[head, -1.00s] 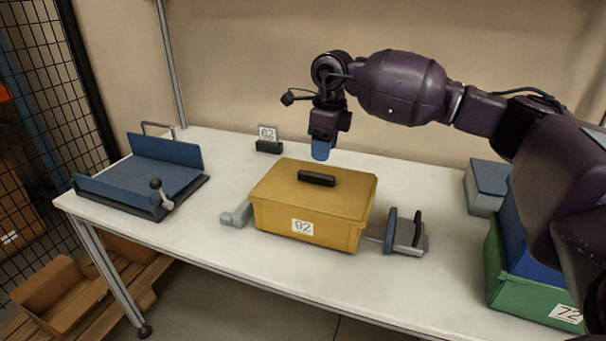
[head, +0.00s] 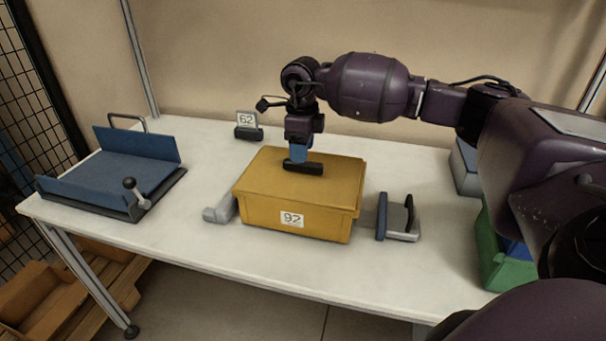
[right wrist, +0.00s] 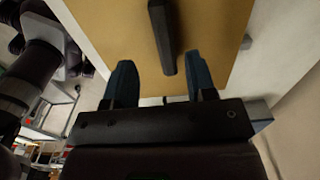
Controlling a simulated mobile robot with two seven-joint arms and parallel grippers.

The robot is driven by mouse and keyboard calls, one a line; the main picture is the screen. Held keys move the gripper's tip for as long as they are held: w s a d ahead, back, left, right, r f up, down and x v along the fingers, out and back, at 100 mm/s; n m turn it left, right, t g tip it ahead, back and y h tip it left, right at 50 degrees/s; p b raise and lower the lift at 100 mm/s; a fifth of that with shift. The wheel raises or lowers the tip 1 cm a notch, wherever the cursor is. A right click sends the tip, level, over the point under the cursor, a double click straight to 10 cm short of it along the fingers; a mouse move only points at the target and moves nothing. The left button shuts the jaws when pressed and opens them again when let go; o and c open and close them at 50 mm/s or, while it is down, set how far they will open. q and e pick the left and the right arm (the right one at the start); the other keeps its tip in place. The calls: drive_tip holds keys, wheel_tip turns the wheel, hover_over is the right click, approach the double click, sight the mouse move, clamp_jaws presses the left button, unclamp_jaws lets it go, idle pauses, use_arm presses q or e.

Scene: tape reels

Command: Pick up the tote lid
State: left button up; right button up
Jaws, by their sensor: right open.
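The yellow tote (head: 300,222), labelled 92, sits on the white table with its yellow lid (head: 335,172) on top. The lid has a black bar handle (head: 304,168) in its middle. My right gripper (head: 299,157) points down just above or behind the handle. In the right wrist view its two blue fingers (right wrist: 162,82) are apart, with the handle (right wrist: 163,38) in line with the gap between them. The fingers do not hold it. The lid (right wrist: 110,30) fills much of that view. My left gripper is not in view.
A blue tray fixture (head: 115,172) with a lever stands at the left. Grey clamp parts flank the tote, one with a blue pad (head: 382,216). A 62 sign (head: 247,122) stands behind. A green tote (head: 494,252) is at the right.

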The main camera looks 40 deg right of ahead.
sight(303, 170)
drive_tip(key=f, duration=0.4)
drive_tip(key=shift+w+d+f, duration=0.2)
drive_tip(key=shift+d+f, duration=0.1)
drive_tip(key=shift+f, duration=0.1)
clamp_jaws()
